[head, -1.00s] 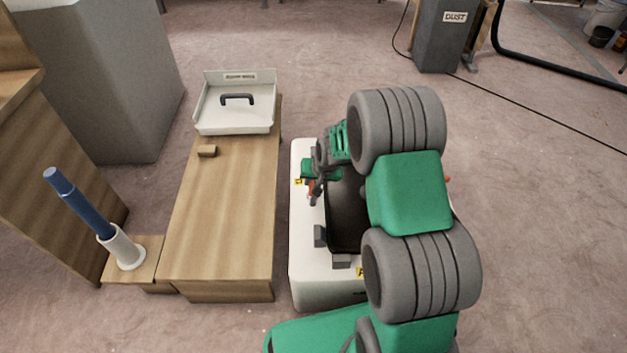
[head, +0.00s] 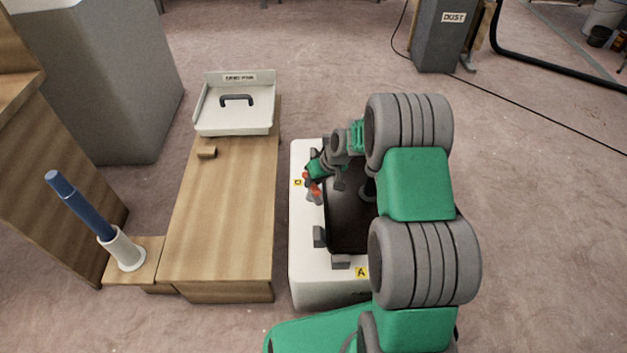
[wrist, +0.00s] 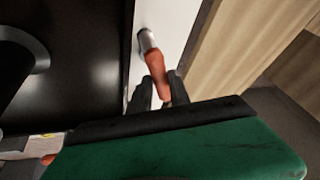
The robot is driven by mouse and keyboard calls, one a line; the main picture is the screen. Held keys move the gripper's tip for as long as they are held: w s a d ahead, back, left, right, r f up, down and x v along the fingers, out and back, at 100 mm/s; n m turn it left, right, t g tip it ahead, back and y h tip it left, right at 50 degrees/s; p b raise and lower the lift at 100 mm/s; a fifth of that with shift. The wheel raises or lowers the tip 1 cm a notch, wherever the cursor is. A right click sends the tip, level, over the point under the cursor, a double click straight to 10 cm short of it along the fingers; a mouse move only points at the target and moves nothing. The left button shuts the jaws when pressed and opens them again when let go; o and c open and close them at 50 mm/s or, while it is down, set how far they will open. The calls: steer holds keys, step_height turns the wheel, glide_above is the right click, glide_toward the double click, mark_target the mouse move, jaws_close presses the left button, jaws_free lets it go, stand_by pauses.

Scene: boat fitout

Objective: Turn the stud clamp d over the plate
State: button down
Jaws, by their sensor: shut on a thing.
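The stud clamp d (head: 313,185) has an orange-red handle and stands at the left edge of the black plate (head: 350,222), beside the yellow D label (head: 298,183). My gripper (head: 315,177) reaches down to it from the upper right. In the wrist view the jaws (wrist: 159,92) are shut on the orange clamp handle (wrist: 155,65), one dark finger on each side. The handle's grey end (wrist: 145,38) lies over the white rim, beside the black plate (wrist: 85,60). The clamp's lower part is hidden by the gripper.
Grey clamps (head: 320,236) stand at the plate's lower left, near the yellow A label (head: 361,272). A wooden bench (head: 222,215) with a white tray (head: 205,118) stands left of the white housing (head: 305,280). My arm hides the housing's right side.

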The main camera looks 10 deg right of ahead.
steer(key=n, duration=0.2)
steer(key=n+g+y, duration=0.1)
steer(key=n, duration=0.1)
steer(key=n+g, duration=0.1)
steer(key=n, duration=0.1)
steer(key=shift+w+d+f+y, duration=0.1)
steer(key=shift+w+d+y, duration=0.05)
steer(key=shift+w+y, duration=0.15)
steer(key=n+g, duration=0.1)
steer(key=n, duration=0.2)
steer(key=n+g, duration=0.2)
steer(key=n, duration=0.1)
steer(key=shift+w+n, duration=0.15)
steer(key=shift+n, duration=0.25)
steer(key=c, duration=1.3)
jaws_free()
steer(key=shift+o, duration=0.2)
steer(key=p+v, duration=0.3)
steer(key=v, duration=0.4)
steer(key=shift+d+r+p, duration=0.2)
steer(key=shift+r+p, duration=0.1)
steer(key=shift+r, duration=0.1)
steer(key=shift+w, duration=0.1)
